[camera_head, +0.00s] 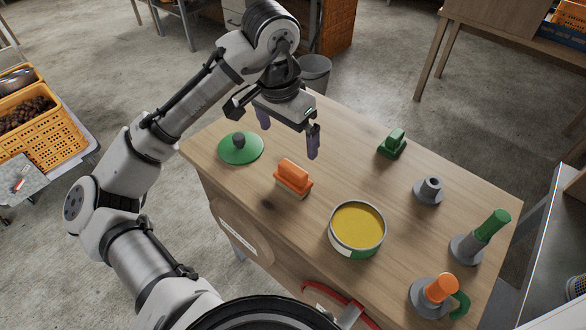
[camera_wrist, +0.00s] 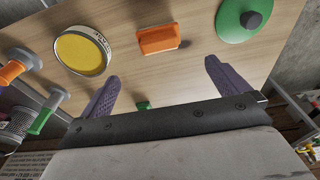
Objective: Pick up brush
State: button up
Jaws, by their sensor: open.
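An orange brush (camera_head: 293,175) with a raised grip lies on the wooden table, left of the yellow-topped tin. It also shows in the wrist view (camera_wrist: 158,39), beyond the fingertips. A similar green brush-like block (camera_head: 391,144) lies farther right on the table. In the wrist view a small part of a green thing (camera_wrist: 143,105) shows at the edge of my gripper's body; the rest is hidden. My gripper (camera_head: 288,138) is open and empty, with purple fingers pointing down above the table, behind the orange brush and apart from it.
A green lid (camera_head: 240,148) with a dark knob lies at left. A tin (camera_head: 356,229) with a yellow top stands in front. Grey stands (camera_head: 428,191) and green- and orange-handled pieces (camera_head: 466,248) are at right. A crate (camera_head: 60,135) stands far left.

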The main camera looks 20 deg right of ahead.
aim_at(292, 168)
jog(key=f, duration=0.8)
jog(key=shift+w+d, duration=0.2)
jog(key=shift+d, duration=0.1)
jog(key=shift+w+d+f+p, duration=0.1)
jog(key=shift+d+f+p, duration=0.1)
jog(key=shift+f, duration=0.75)
jog(key=shift+d+f+p, duration=0.1)
jog(key=shift+f+p, duration=0.1)
jog(key=shift+f, duration=0.75)
jog(key=shift+w+d+f+p, duration=0.1)
jog(key=shift+f+p, duration=0.1)
jog(key=shift+f, duration=0.75)
jog(key=c, duration=0.9)
